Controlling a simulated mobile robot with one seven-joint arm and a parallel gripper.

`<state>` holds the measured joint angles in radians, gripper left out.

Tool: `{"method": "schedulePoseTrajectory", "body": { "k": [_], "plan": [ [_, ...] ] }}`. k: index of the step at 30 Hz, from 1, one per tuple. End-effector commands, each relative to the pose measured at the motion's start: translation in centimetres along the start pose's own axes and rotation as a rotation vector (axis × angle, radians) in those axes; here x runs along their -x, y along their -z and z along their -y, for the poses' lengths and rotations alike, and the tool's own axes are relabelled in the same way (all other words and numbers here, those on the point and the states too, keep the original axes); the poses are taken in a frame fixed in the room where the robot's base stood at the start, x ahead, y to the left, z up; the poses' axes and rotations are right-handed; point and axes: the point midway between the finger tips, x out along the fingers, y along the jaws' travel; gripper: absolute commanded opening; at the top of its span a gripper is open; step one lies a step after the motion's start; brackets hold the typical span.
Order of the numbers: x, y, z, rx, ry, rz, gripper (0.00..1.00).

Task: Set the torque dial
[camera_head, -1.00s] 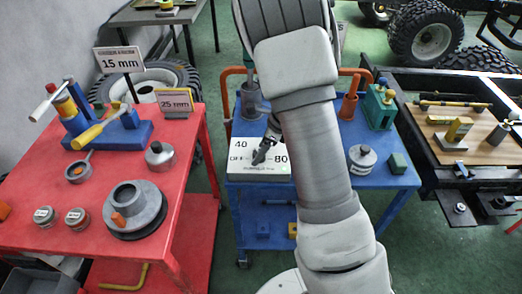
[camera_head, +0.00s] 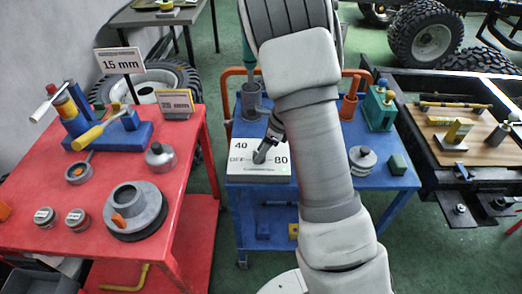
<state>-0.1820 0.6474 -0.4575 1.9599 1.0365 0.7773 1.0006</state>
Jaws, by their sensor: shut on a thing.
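The torque dial is a white box (camera_head: 240,171) on the blue cart, marked 40 at the upper left, OFF at the left and 80 at the right. Its dark knob (camera_head: 261,156) sits between OFF and 80. My gripper (camera_head: 265,146) reaches down to the knob from above and is shut on it. The fingertips are small in the picture and partly cover the knob, so its exact pointing is hard to read. My arm hides the area just right of the box.
The blue cart (camera_head: 375,181) also holds a grey cup, an orange-brown cup, a green block and a grey round part. A red table (camera_head: 110,185) with tools stands left. A dark bench (camera_head: 430,150) stands right.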

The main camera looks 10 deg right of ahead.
Motion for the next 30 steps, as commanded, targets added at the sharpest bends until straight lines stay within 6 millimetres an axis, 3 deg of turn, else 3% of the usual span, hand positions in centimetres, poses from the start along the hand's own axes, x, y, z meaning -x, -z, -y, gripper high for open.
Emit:
{"method": "schedulePoseTrajectory", "body": {
  "k": [30],
  "plan": [
    [-0.07,-0.1,0.52,0.779,-0.323,-0.002,0.0]
  ]
}}
